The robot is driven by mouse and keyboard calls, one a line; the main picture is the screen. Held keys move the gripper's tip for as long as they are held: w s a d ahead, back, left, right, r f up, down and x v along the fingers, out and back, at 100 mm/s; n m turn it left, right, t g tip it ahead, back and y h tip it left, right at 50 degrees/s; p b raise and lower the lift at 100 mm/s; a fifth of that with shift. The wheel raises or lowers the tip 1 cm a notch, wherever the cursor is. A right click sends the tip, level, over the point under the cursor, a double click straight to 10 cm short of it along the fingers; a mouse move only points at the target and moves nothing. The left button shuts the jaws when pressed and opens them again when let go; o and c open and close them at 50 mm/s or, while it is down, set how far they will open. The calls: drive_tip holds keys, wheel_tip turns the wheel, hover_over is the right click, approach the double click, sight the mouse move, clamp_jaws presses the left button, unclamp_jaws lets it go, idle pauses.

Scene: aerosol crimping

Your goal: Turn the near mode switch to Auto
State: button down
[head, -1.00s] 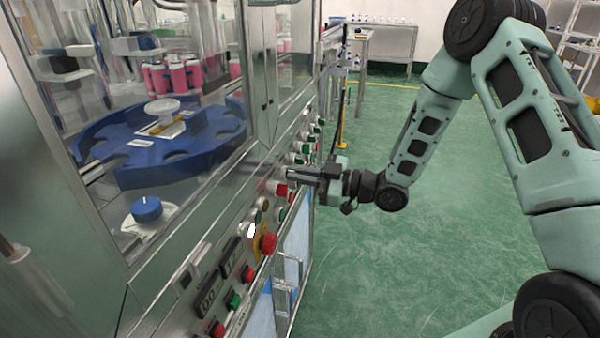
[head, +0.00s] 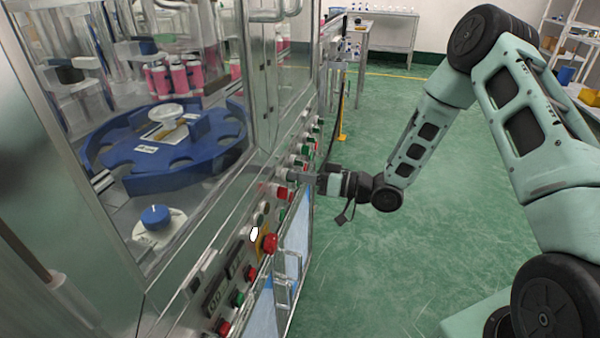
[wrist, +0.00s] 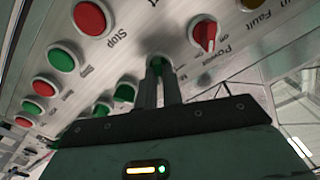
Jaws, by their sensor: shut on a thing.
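The near mode switch (wrist: 157,63) is mostly hidden between my fingertips in the wrist view. Only a small greenish-yellow part of it shows, and I cannot read which position it points to. My gripper (wrist: 159,72) is shut on it, with both fingers reaching up to the panel face. In the head view my gripper (head: 292,177) reaches from the right to the machine's control panel, and the switch itself cannot be made out there.
A red power knob (wrist: 204,35) sits right of my fingers in the wrist view. A red Stop button (wrist: 90,17) and several green and red buttons lie left. In the head view a red emergency button (head: 270,243) projects nearer me. Green floor (head: 400,270) is open right of the panel.

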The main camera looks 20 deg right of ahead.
drive_tip(key=shift+d+m, duration=0.1)
drive_tip(key=shift+m, duration=0.3)
drive_tip(key=c, duration=1.5)
unclamp_jaws()
drive_tip(key=shift+c, duration=0.2)
drive_tip(key=b+v, duration=0.1)
drive_tip(key=v, duration=1.6)
drive_tip(key=shift+s+d, duration=0.15)
